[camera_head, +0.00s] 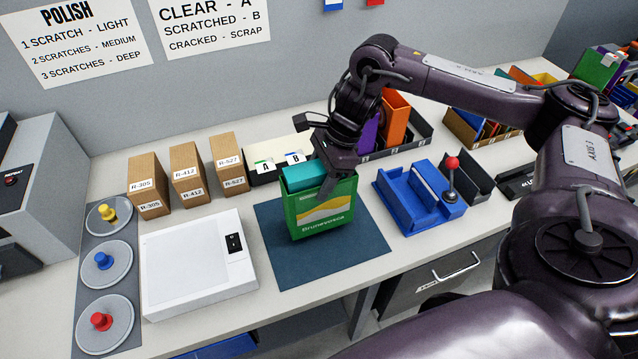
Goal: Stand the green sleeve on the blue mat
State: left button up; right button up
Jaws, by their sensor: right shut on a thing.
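The green sleeve (309,222), with a yellow and white band and white lettering, is upright over the blue mat (285,268). A teal item (303,176) shows in its open top. My right gripper (328,187) comes down from above and is shut on the sleeve at its upper right part. The arm hides part of the sleeve's top right. I cannot tell whether the sleeve's bottom touches the mat or hangs just above it. My left gripper is not in view.
A white box with a black switch (198,266) lies left of the mat. A blue fixture with a red-knobbed lever (415,200) stands right. Cardboard boxes (187,175) and a white bin marked A and B (265,168) stand behind. The mat's front is clear.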

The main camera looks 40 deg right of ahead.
notch_tip(320, 180, down, 2)
jog(key=shift+f, duration=0.3)
jog(key=o, duration=0.7)
jog(key=shift+f, duration=0.1)
jog(key=o, duration=0.5)
